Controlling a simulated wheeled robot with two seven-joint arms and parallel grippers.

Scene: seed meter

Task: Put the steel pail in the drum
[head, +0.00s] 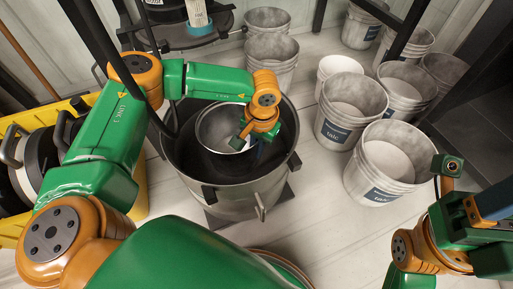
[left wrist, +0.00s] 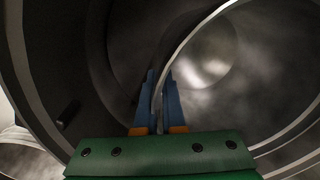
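The steel pail (head: 212,122) is a shiny round vessel inside the mouth of the large grey drum (head: 243,199), toward its back. It also shows in the left wrist view (left wrist: 235,95), with the drum wall (left wrist: 60,60) around it. My left gripper (head: 253,150) reaches into the drum at the pail's right side. In the left wrist view its blue fingers (left wrist: 160,78) straddle the pail's rim, closed on it. The pail's underside is hidden, so I cannot tell whether it touches the drum floor. My right gripper (head: 490,203) is partly in view at the lower right, away from the drum.
Several white talc buckets (head: 350,97) stand right of the drum, with more (head: 268,20) behind it. A yellow bin (head: 12,127) with dark items is at the left. Dark posts (head: 98,40) rise near the drum. Bare floor (head: 325,215) lies at the front right.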

